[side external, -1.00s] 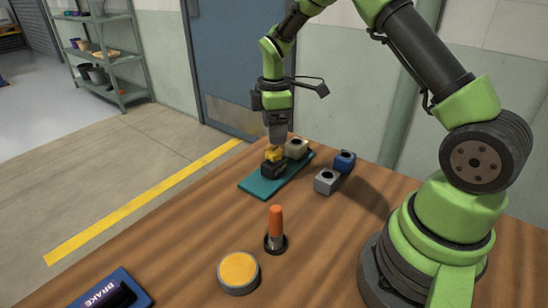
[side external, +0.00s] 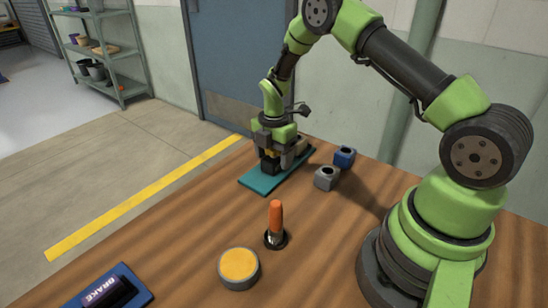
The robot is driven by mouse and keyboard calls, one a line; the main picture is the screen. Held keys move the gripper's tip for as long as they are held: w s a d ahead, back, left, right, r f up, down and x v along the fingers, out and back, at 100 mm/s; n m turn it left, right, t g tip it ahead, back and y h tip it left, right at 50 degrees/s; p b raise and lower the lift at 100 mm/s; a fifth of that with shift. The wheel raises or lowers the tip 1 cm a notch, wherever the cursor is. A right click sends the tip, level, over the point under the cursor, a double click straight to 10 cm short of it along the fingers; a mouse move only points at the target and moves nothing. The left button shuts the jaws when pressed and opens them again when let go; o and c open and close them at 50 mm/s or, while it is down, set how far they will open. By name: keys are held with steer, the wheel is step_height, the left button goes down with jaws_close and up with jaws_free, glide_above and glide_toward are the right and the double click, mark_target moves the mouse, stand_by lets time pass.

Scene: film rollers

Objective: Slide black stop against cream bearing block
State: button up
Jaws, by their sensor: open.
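The black stop (side external: 268,167) sits on the teal plate (side external: 261,184), with a small yellow part on top that is now mostly hidden by my gripper. The cream bearing block (side external: 301,145) stands at the plate's far right end, partly hidden behind my gripper. My gripper (side external: 277,159) is open and points down, low over the plate at the stop. One finger shows on the right side of the stop, toward the cream block. Whether the fingers touch the stop, and how wide the gap to the block is, I cannot tell.
A grey block (side external: 326,179) and a blue block (side external: 344,158) with holes stand right of the plate. An orange-handled tool (side external: 276,221) stands upright in front, near a yellow-topped round puck (side external: 238,264). A blue BRAKE tray (side external: 135,291) lies front left. The left tabletop is clear.

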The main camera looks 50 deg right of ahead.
steer(key=shift+f, duration=0.5)
steer(key=shift+c, duration=0.5)
steer(key=c, duration=1.1)
steer(key=shift+o, duration=0.2)
steer(key=shift+d, duration=2.3)
steer(key=o, duration=1.2)
steer(key=shift+c, duration=0.2)
steer(key=shift+r, duration=0.15)
step_height(320, 180, up, 10)
